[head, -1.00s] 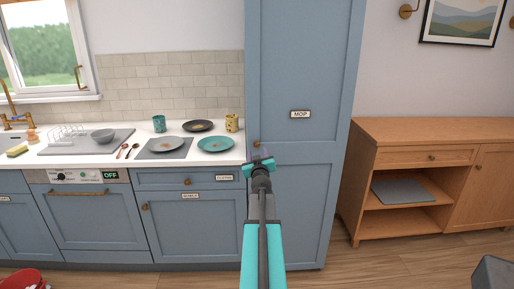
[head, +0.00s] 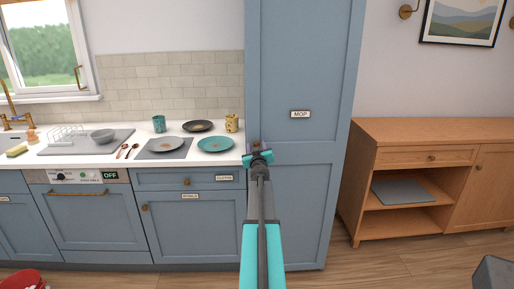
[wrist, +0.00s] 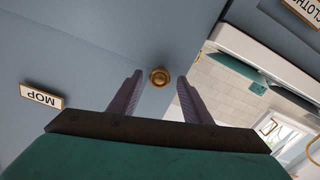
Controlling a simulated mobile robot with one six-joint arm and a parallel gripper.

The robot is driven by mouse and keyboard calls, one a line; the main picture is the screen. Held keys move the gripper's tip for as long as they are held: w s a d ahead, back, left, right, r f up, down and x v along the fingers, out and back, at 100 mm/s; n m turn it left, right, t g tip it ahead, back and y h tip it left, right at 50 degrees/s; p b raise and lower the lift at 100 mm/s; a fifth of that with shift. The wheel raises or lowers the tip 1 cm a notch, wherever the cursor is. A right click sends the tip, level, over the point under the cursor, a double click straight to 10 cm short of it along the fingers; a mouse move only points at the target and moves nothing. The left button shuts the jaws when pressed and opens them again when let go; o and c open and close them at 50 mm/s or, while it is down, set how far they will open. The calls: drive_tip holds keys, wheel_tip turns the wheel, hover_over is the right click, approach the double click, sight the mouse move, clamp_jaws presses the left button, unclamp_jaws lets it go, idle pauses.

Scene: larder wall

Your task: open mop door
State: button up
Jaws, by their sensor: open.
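The mop door (head: 296,80) is the tall blue upper cupboard door with a "MOP" label (head: 300,114). It looks shut. Its small round brass knob (wrist: 159,76) shows in the wrist view, between and just beyond my two fingertips. In the head view the knob (head: 256,145) sits at the door's lower left corner, just above my gripper. My gripper (wrist: 158,88) is open and empty, with one finger on each side of the knob's line. I cannot tell whether the fingers reach around the knob.
The counter (head: 110,150) with plates and cups lies left of the tall cupboard. A lower blue door (head: 300,205) is below the mop door. A wooden sideboard (head: 400,135) stands to the right. Floor (head: 380,268) shows in front of it.

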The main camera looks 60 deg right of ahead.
idle(0.3)
clamp_jaws()
drive_tip(key=shift+d+r, duration=0.1)
drive_tip(key=shift+d, duration=0.1)
drive_tip(key=shift+a, duration=0.15)
